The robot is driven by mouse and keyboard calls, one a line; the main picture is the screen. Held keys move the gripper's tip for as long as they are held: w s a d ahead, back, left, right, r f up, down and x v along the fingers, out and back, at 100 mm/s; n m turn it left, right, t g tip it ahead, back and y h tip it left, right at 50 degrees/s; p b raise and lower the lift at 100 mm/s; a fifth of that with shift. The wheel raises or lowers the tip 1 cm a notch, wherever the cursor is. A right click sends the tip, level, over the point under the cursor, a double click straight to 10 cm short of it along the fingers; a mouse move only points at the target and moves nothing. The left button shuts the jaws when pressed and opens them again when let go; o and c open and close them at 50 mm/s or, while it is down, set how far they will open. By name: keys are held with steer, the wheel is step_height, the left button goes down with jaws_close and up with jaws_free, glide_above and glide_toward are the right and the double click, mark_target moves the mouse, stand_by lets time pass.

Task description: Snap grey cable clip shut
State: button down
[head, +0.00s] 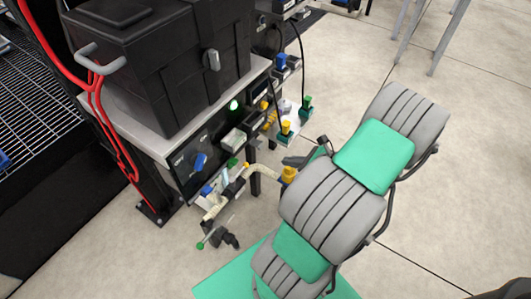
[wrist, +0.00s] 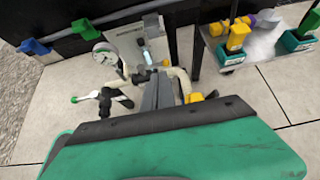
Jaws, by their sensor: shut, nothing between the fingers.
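I cannot make out the grey cable clip for certain. In the head view, a grey loop-shaped piece (head: 103,62) sits at the black tote's left side, with red cables beside it; I cannot tell if it is the clip or whether it is open. My gripper (head: 296,160) is low in front of the bench, right of the pipework and far from that grey piece. In the wrist view my gripper (wrist: 157,80) shows dark grey fingers shut together and empty, in front of cream pipes. The red cables are not seen in the wrist view.
The black tote (head: 150,70) stands on the bench. The front panel (head: 182,165) carries a blue knob. Cream pipework (wrist: 183,80), a lever with a green end (wrist: 75,99) and a yellow fitting (wrist: 194,97) are close to my gripper. Open floor (head: 440,220) lies right.

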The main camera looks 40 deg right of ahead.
mark_target(257, 145)
steer(key=b+x, duration=0.4)
steer(key=x, duration=0.6)
steer(key=r, duration=0.2)
steer(key=w+r, duration=0.1)
steer(key=shift+a+r, duration=0.15)
steer(key=shift+r, duration=0.25)
steer(key=shift+r, duration=0.1)
